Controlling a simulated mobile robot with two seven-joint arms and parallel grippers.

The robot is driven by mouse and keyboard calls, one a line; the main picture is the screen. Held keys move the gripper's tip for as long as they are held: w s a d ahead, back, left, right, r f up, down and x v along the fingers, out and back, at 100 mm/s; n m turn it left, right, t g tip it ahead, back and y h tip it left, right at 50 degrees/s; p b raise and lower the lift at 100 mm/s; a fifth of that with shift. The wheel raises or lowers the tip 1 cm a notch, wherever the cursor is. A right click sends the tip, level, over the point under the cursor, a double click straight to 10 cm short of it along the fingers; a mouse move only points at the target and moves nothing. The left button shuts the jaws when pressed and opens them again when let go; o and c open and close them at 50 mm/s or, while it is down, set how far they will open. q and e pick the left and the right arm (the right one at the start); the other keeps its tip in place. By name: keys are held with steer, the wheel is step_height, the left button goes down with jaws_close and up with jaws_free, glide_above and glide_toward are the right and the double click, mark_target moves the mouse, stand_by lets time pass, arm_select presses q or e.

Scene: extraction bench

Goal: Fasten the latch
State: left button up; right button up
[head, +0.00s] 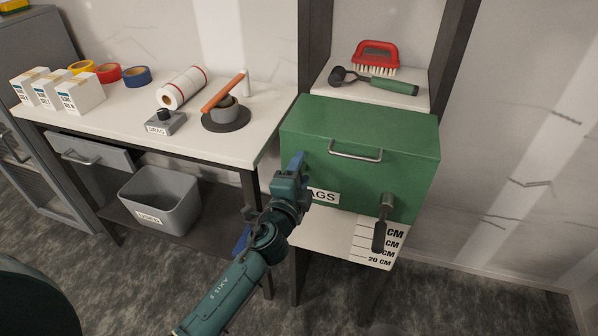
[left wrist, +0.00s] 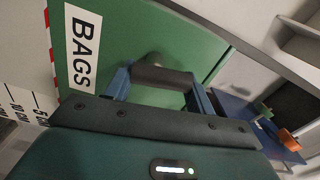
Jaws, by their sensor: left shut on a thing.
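A green box (head: 310,125) with a grey lid handle (head: 355,152) stands on a shelf. Its front bears a BAGS label (head: 325,196), partly hidden by my left gripper in the head view; the label also shows in the left wrist view (left wrist: 82,48). A dark latch lever (head: 382,225) hangs down on the right of the box front. My left gripper (head: 297,168) is at the upper left of the front, shut on a dark grey grip (left wrist: 163,77) that shows between its fingers in the left wrist view. The head view hides this grip. My right gripper is not in view.
A red brush (head: 376,55) and a green-handled tool (head: 385,84) lie on a shelf behind the box.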

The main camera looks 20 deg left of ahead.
arm_select(q)
steer(key=shift+d+m, duration=0.1)
steer(key=shift+m, duration=0.9)
steer(key=shift+f, duration=0.1)
steer(key=o, duration=1)
steer(key=s, duration=0.4)
steer(key=s+b, duration=0.1)
steer(key=s, duration=0.3)
steer(key=s+b, duration=0.1)
steer(key=s, duration=0.4)
steer(key=shift+s+a, duration=0.1)
steer(key=shift+a, duration=0.15)
